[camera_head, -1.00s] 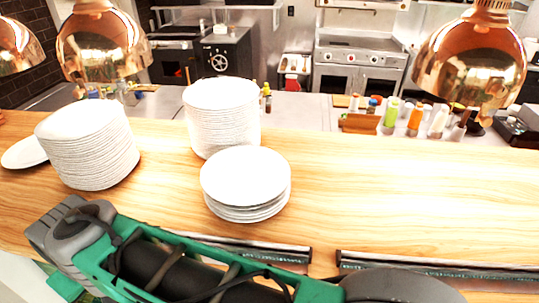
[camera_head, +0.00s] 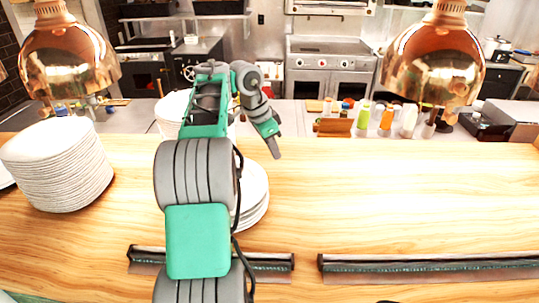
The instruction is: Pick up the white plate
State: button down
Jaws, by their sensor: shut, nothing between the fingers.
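A short stack of white plates (camera_head: 256,195) sits on the wooden counter near the middle, with its left part hidden behind my arm. A taller stack of white plates (camera_head: 170,108) stands behind it, also mostly covered by my arm. Another tall stack of white plates (camera_head: 60,168) stands at the left. A sliver of one more white plate (camera_head: 4,178) shows at the left edge. My gripper (camera_head: 274,148) is shut and empty. It points downward, appearing above and just beyond the short stack, apart from it.
Copper heat lamps (camera_head: 66,62) (camera_head: 436,62) hang at left and right above the wooden counter (camera_head: 400,200). Bottles and jars (camera_head: 386,118) stand along its far side. Two dark strips (camera_head: 420,266) lie along the near edge. The counter's right half is clear.

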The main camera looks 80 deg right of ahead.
notch_tip(320, 180, down, 6)
jog(key=w+a+b, duration=0.1)
jog(key=shift+w+b, duration=0.3)
jog(key=shift+b, duration=0.05)
jog(key=shift+a, duration=0.15)
